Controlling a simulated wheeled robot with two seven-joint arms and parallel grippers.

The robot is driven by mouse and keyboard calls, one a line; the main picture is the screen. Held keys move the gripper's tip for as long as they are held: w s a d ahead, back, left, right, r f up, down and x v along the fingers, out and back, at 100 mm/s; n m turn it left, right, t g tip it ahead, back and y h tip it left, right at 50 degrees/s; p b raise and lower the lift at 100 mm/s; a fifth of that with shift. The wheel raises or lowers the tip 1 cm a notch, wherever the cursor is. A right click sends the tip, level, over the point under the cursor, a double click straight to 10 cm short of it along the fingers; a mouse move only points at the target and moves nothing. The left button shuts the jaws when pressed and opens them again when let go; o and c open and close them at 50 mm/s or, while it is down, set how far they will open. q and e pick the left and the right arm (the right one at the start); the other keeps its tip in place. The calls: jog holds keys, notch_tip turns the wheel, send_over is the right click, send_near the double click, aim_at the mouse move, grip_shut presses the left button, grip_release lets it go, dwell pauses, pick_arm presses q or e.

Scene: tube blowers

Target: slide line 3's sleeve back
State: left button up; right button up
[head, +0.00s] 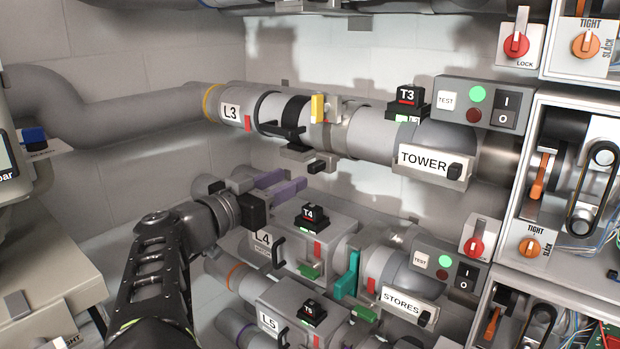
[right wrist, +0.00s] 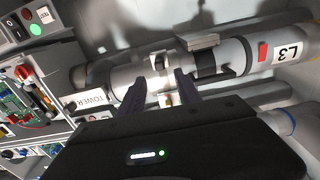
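Line 3's grey tube (head: 372,134) runs across the upper middle of the head view. Its left section carries the L3 label (head: 231,112), a red mark and a black bow handle (head: 264,118). Right of that is a dark band (head: 296,110), then an upright yellow lever (head: 318,108). Which section is the sleeve is not clear. My right gripper (head: 281,184) is open and empty, below and in front of the tube. In the right wrist view its dark fingers (right wrist: 158,93) stand apart, with the tube (right wrist: 128,80) beyond them. My left gripper is out of view.
Below lie line 4's housing (head: 325,232) and line 5's housing (head: 290,303). The TOWER plate (head: 423,160), a T3 unit (head: 407,102) and a button panel (head: 478,104) stand at the tube's right end. Open-fronted drive cabinets (head: 530,97) fill the right side.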

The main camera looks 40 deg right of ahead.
aim_at(310, 169)
jog(key=shift+d, duration=0.15)
jog(key=p+x, duration=0.1)
jog(key=x, duration=0.6)
jog(key=shift+w+d, duration=0.1)
jog(key=shift+d, duration=0.15)
grip_shut()
dwell(0.5)
dwell(1.0)
